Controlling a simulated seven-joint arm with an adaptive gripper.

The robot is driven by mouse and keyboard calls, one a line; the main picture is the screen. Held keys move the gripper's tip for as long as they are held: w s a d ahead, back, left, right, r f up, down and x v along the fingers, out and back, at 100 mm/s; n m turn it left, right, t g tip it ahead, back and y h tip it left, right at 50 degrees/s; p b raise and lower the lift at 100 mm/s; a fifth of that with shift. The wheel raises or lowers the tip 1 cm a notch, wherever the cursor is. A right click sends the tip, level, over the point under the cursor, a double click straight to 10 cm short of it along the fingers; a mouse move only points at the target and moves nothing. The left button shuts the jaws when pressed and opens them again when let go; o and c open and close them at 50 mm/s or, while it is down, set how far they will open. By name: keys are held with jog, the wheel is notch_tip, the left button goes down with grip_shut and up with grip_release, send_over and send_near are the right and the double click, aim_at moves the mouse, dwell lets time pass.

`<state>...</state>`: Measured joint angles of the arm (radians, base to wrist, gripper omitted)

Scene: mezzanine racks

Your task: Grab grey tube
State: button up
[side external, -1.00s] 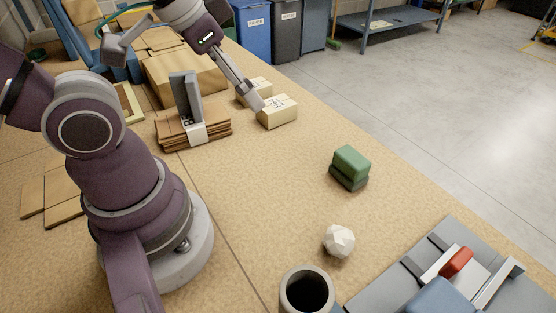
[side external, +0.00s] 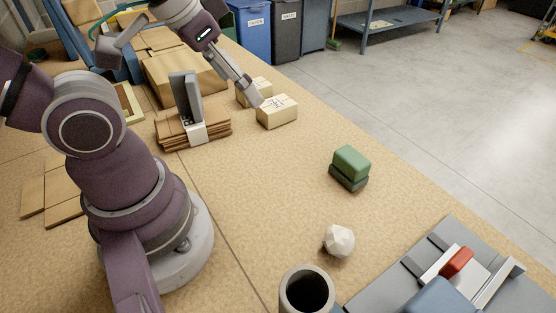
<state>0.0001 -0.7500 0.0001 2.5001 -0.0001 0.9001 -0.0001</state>
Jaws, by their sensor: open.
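The grey tube (side external: 289,294) stands upright at the bottom edge of the side view, its dark open mouth facing up and its lower part cut off by the frame. My gripper (side external: 182,80) is at the upper left, far from the tube, with its two fingers spread wide apart. It is open and nothing is seen between the fingers. One finger appears in front of or close to a small carton (side external: 277,112); I cannot tell whether they touch.
A white faceted ball (side external: 339,241) lies just beyond the tube. A green-topped block (side external: 351,163) sits farther back. A grey tray-like fixture with a red part (side external: 457,262) is at the lower right. Stacked cardboard (side external: 215,131) lies under a grey upright holder.

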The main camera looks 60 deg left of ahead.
jog(key=shift+o, duration=0.6)
jog(key=m+g, duration=0.5)
jog(key=m, duration=1.6)
send_over(305, 301)
jog(key=d, duration=0.1)
jog(key=shift+g, duration=0.3)
jog(key=f, duration=0.3)
jog(key=s+f, duration=0.1)
jog(key=f, duration=0.7)
jog(key=shift+s+d+f, duration=0.1)
jog(key=shift+s+f, duration=0.1)
jog(key=shift+s, duration=0.05)
jog(key=shift+r, duration=0.1)
jog(key=c, duration=1.2)
